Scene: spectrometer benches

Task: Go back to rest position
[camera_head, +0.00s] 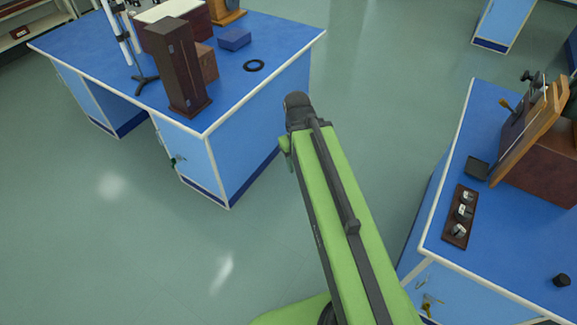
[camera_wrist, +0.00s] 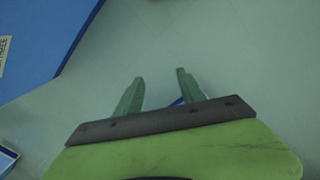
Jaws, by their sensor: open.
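My gripper (camera_wrist: 159,88) shows in the wrist view with its two green fingers apart and nothing between them. Pale floor (camera_wrist: 215,45) lies behind the fingers. In the head view my green arm reaches up from the bottom, over the floor between two benches. Its dark far end is near the right edge of the left bench in the picture. The gripper fingers are hidden in the head view.
The left blue bench (camera_head: 290,45) holds a dark wooden column (camera_head: 177,70), a blue box (camera_head: 235,39) and a black ring (camera_head: 254,65). The right blue bench (camera_head: 490,262) holds a dark tray (camera_head: 446,233) with small metal pieces. Floor (camera_head: 110,225) is clear at lower left.

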